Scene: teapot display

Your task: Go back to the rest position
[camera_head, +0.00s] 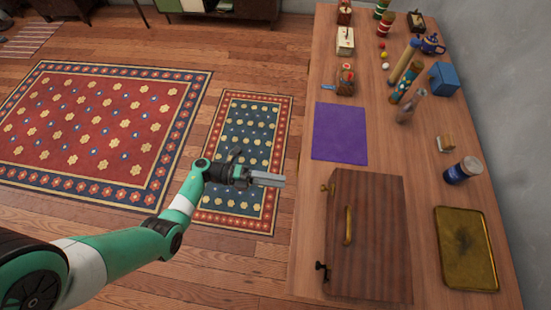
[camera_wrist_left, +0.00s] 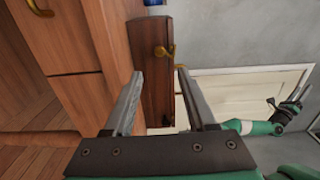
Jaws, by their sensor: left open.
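My left gripper (camera_head: 268,179) is open and empty in the head view. It is left of the table, over the floor by the small rug, apart from the wooden case on the table. In the left wrist view the two fingers (camera_wrist_left: 159,75) stand apart with nothing between them but the case's dark wooden side behind. My right gripper (camera_wrist_left: 294,94) shows small at the right of the left wrist view, raised on its green and white arm. Its jaws are too small to judge. It is not in the head view.
The wooden case (camera_head: 375,260) with a brass handle lies on the table's near half. A brass tray (camera_head: 485,265), a dark blue jar (camera_head: 457,174) and a purple mat (camera_head: 340,140) are nearby. A blue teapot (camera_head: 432,46) stands at the back. Rug floor left is clear.

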